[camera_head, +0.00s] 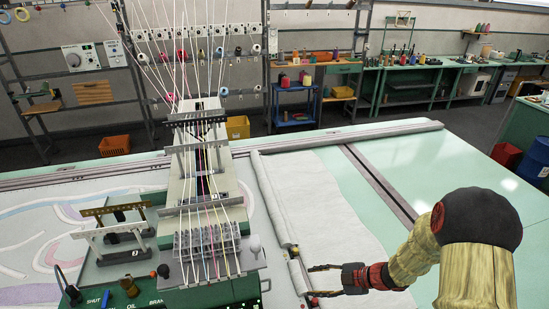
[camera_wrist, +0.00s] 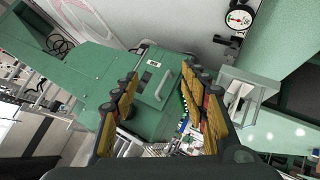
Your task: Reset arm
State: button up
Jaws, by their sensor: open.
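My gripper (camera_head: 322,280) is at the lower middle-right of the head view, at the end of my arm, which reaches in from the right. Its two fingers are spread apart and point left, near the white fabric roll (camera_head: 292,265) beside the tufting machine. In the wrist view my gripper (camera_wrist: 165,95) shows two yellow-and-black fingers with a gap between them. Nothing is held between them. A green machine housing (camera_wrist: 150,85) with a small label and a handle lies beyond the fingers. Whether a fingertip touches the roll is not clear.
The tufting gantry (camera_head: 205,170) with many threads stands left of my gripper. A bracket rack (camera_head: 120,225) and a green control panel (camera_head: 190,295) are near it. A metal rail (camera_head: 375,180) crosses the pale green table (camera_head: 450,165). The table is clear at right. A dial gauge (camera_wrist: 239,19) hangs at upper right.

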jog(key=w+d+m+t+h+b, duration=0.2)
jog(key=w+d+m+h, duration=0.2)
jog(key=d+m+h, duration=0.75)
jog(key=s+d+r+m+g+h+b, duration=0.1)
jog(key=s+d+r+m+g+b, duration=0.25)
jog(key=s+d, duration=0.5)
jog(key=s+a+r+m+t+y+b, duration=0.1)
jog(key=s+a+r+m+b, duration=0.1)
jog(key=s+a+b, duration=0.5)
jog(key=s+a+r+m+t+y+b, duration=0.2)
jog(key=s+a+r+m+b, duration=0.1)
jog(key=s+a+b, duration=0.5)
jog(key=s+b, duration=0.2)
jog(key=s, duration=0.1)
jog(key=shift+s+r+m+b, duration=0.3)
jog(key=shift+m+b, duration=0.1)
